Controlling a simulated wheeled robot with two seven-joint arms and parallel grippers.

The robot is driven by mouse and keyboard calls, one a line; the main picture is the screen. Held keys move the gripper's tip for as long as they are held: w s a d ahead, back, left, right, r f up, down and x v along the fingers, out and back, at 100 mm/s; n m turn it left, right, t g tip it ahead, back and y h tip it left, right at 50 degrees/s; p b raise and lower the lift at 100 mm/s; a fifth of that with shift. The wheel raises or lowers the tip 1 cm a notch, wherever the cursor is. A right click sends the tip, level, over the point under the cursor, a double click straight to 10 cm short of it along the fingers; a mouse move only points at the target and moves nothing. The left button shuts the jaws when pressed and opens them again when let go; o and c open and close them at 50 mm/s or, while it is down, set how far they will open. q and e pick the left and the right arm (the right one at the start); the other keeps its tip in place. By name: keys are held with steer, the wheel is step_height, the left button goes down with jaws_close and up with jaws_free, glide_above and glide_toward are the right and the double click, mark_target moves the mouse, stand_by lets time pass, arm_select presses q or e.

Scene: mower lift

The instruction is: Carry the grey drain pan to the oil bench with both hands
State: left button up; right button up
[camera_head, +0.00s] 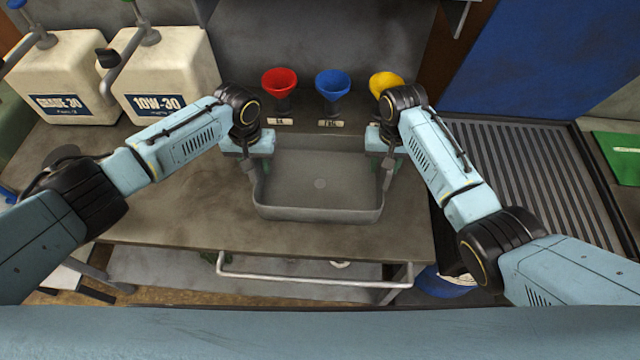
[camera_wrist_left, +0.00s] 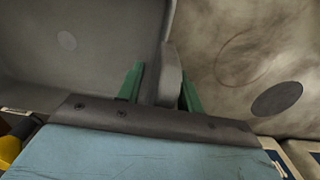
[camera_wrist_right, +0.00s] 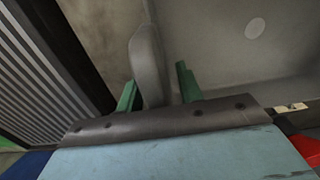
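The grey drain pan (camera_head: 318,213) is a shallow rectangular tray, level at the oil bench top (camera_head: 180,205); I cannot tell for sure whether it rests there. My left gripper (camera_head: 252,172) is at its left side and my right gripper (camera_head: 386,170) at its right side. In the left wrist view, the green fingers (camera_wrist_left: 160,88) stand either side of the pan's upright grey tab (camera_wrist_left: 170,75), with a gap on one side. In the right wrist view, the fingers (camera_wrist_right: 158,90) straddle the other tab (camera_wrist_right: 150,60), with a slim gap. Both look open.
Red (camera_head: 280,82), blue (camera_head: 332,85) and yellow (camera_head: 385,82) funnels stand behind the pan. Two white oil jugs (camera_head: 165,75) are at the back left. A white rail (camera_head: 315,281) runs along the bench front. A ribbed grey surface (camera_head: 520,170) lies to the right.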

arm_select(q)
step_height(320, 180, up, 12)
steer(key=shift+f, duration=0.15)
arm_select(e)
steer(key=shift+r, duration=0.2)
step_height(320, 180, up, 12)
steer(key=shift+f, duration=0.2)
stand_by(0.6)
